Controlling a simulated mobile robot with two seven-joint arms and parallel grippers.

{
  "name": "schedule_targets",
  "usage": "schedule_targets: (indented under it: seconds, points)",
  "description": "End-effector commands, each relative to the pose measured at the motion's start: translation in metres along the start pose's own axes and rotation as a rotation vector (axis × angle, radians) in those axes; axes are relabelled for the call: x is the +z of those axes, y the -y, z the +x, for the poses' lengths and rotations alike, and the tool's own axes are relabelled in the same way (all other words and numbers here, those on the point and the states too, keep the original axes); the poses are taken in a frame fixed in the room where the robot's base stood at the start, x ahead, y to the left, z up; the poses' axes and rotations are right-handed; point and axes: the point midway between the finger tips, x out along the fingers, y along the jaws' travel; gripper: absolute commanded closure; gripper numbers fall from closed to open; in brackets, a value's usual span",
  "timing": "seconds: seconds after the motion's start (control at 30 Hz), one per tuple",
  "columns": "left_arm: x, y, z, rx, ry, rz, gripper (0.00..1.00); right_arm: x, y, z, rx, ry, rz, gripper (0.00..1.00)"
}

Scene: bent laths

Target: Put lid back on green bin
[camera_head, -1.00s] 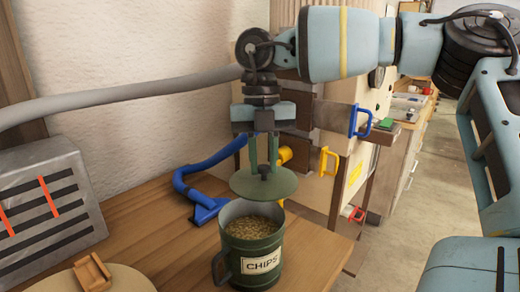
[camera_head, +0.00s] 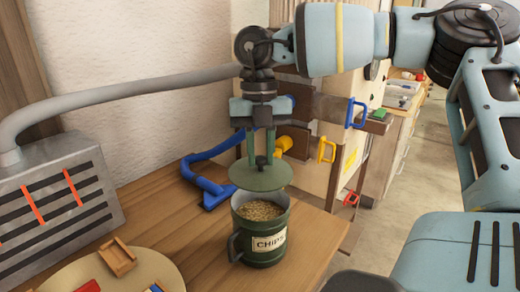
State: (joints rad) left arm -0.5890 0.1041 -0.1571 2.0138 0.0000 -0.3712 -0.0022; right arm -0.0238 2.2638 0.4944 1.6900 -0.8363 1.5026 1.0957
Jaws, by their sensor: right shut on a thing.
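The green bin (camera_head: 262,246) stands upright on the wooden table, with a "CHIPS" label and a handle on its left side. It is open at the top and full of light brown chips (camera_head: 261,210). My right gripper (camera_head: 260,160) points down above the bin and is shut on the knob of the round green lid (camera_head: 260,178). The lid is roughly level and held over the bin's back part, seemingly a little above the rim. The gap between lid and rim is hard to judge. My left gripper is not in view.
A grey metal box (camera_head: 55,215) with slots and a hose stands at the left. A round wooden board (camera_head: 150,262) with small blocks lies at the front left. A blue nozzle and hose (camera_head: 208,185) lie behind the bin. Drawers with coloured handles (camera_head: 327,150) stand beyond.

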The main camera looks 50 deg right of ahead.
Motion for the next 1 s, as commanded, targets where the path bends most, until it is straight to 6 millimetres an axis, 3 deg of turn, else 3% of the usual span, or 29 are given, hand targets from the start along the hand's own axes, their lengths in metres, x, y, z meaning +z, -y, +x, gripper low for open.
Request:
schedule_targets:
  seconds: [0.7,1.0]
  points:
    - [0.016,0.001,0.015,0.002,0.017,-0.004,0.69,0.008,0.000,0.056,-0.002,-0.002,0.000,1.00]
    - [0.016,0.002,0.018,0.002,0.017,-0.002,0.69,0.009,0.000,0.059,0.001,0.000,0.000,1.00]
